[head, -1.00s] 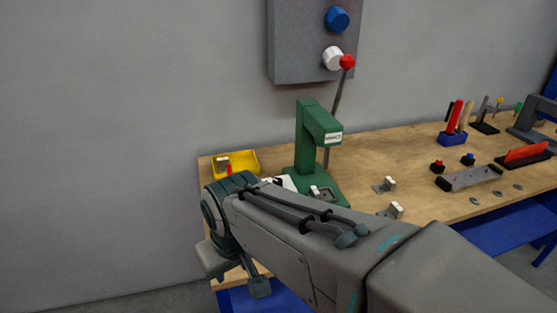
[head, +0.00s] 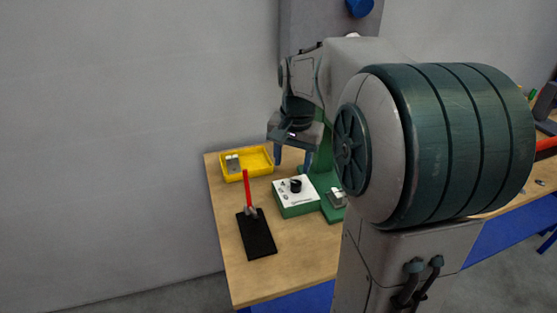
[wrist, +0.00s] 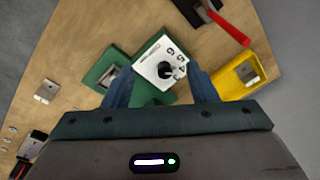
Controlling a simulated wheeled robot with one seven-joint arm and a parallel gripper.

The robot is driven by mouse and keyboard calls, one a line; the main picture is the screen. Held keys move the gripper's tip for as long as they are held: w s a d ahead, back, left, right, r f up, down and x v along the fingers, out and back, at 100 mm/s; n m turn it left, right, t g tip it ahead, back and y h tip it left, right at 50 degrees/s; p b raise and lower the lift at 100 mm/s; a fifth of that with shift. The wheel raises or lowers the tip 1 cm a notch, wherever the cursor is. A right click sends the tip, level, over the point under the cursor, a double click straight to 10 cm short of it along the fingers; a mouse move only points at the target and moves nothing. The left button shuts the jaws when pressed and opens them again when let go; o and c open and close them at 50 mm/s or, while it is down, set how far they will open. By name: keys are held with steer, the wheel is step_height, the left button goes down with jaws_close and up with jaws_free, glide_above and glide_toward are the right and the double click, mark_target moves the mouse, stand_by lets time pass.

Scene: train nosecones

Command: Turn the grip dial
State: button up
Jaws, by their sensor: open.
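The grip dial is a black knob (head: 296,186) on a white-topped green box (head: 296,205) near the front left of the bench. In the wrist view the knob (wrist: 165,69) sits on the white face with printed numbers around it, just beyond and between my fingers. My gripper (head: 291,162) is open and empty, fingers pointing down, above and behind the dial box in the head view. In the wrist view my gripper (wrist: 160,85) shows its two blue fingers apart. The knob is apart from both fingers.
A yellow tray (head: 262,155) holding a small metal part stands left of the box. The green press (head: 323,150) is close behind, partly hidden by my arm. Bare wood (head: 290,255) lies at the front.

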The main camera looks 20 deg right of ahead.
mark_target(296, 183)
steer(key=w+d+f+m+g, duration=0.1)
steer(key=w+d+f+m, duration=0.1)
steer(key=w+d+m, duration=0.45)
steer(key=f, duration=0.4)
steer(key=w+a+f+n+p, duration=0.1)
steer(key=f, duration=0.4)
steer(key=w+f+n, duration=0.1)
steer(key=f, duration=0.3)
steer(key=shift+a+f+n+p, duration=0.15)
steer(key=shift+a+n+p, duration=0.1)
steer(key=shift+p, duration=0.1)
steer(key=c, duration=1)
